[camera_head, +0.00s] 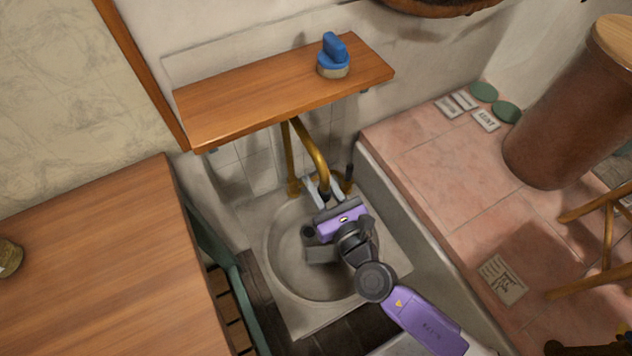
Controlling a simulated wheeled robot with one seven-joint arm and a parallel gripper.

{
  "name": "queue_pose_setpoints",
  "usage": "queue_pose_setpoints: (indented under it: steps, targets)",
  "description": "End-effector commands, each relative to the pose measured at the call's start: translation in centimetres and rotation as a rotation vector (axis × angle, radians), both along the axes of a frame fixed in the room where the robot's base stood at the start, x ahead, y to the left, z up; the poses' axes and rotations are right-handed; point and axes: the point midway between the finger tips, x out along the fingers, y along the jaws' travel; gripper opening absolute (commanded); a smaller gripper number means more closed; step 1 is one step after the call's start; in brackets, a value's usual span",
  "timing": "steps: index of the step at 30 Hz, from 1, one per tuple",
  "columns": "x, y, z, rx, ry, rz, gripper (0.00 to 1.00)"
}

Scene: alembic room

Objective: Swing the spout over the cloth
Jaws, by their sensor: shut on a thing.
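The brass spout (314,150) rises at the back of the sink, under the wooden shelf, and curves down toward the front. My gripper (323,189) reaches over the basin from the lower right and is shut on the spout's lower end. The gripper body hides part of the basin behind it. A small grey, flat-sided thing (320,255) lies in the round basin (283,265), left of my wrist; it may be the cloth, but I cannot tell for sure.
A wooden shelf (250,98) with a blue-topped brush (333,58) hangs close above the spout. A wooden counter (100,265) is at left. A pink tiled ledge (450,175) with a brown cylinder (560,120) is at right.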

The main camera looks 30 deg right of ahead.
Motion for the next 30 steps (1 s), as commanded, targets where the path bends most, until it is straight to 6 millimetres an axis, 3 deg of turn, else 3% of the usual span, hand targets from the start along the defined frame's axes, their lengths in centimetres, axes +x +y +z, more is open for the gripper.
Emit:
queue_pose_setpoints:
  steps: [6,7,9,20,30]
  targets:
    - [0.1,0.1,0.1,-0.001,-0.002,0.001,0.00]
    - [0.1,0.1,0.1,-0.001,-0.002,0.001,0.34]
    - [0.1,0.1,0.1,0.000,-0.002,0.001,0.47]
    - [-0.2,0.1,0.0,-0.001,0.000,0.001,0.49]
    - [-5.0,0.2,-0.2,-0.002,0.001,0.001,0.49]
